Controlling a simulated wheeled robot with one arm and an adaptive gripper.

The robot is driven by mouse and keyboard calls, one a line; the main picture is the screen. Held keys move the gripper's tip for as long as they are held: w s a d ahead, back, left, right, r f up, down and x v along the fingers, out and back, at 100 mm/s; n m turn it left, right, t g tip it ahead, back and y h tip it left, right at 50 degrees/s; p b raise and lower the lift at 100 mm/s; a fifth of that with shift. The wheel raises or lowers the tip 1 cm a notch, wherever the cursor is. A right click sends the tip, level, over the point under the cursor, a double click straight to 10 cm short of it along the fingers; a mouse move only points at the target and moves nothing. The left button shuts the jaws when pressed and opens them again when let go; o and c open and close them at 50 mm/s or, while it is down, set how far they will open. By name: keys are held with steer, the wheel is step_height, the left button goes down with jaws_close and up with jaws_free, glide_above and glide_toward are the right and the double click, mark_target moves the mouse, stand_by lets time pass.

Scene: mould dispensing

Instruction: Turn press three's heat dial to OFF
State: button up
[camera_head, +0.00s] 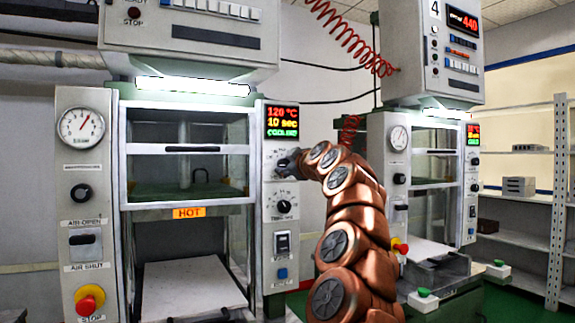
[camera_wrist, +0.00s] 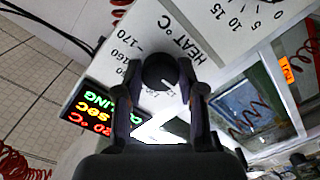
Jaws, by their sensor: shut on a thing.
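The heat dial (camera_wrist: 158,70) is a round black knob on a pale panel marked "HEAT °C" in the wrist view. Numbers such as 170 and 160 run around it. Its white pointer line faces the lower right of that view, away from the 170 mark; the scale there is partly hidden. My gripper (camera_wrist: 160,78) has one finger on each side of the knob and is shut on it. In the head view my gripper (camera_head: 291,161) covers much of the dial on the left press. The press display (camera_head: 282,121) reads 120 °C, 10 sec and a green cooling line.
The timer dial (camera_head: 284,207) sits just below, with a switch (camera_head: 282,243) under it. A "HOT" label (camera_head: 189,212) marks the left press (camera_head: 90,150). Press 4 (camera_head: 402,45) stands to the right, with shelves (camera_head: 557,200) beyond. A red coiled hose (camera_head: 350,40) hangs above.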

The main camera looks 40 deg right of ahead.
steer(key=o, duration=0.7)
steer(key=shift+s+r, duration=0.1)
steer(key=shift+r, duration=0.1)
steer(key=o, duration=0.4)
steer(key=shift+f, duration=0.15)
steer(key=shift+o, duration=0.2)
steer(key=v, duration=1.1)
steer(key=shift+s+a, duration=0.2)
steer(key=shift+s, duration=0.2)
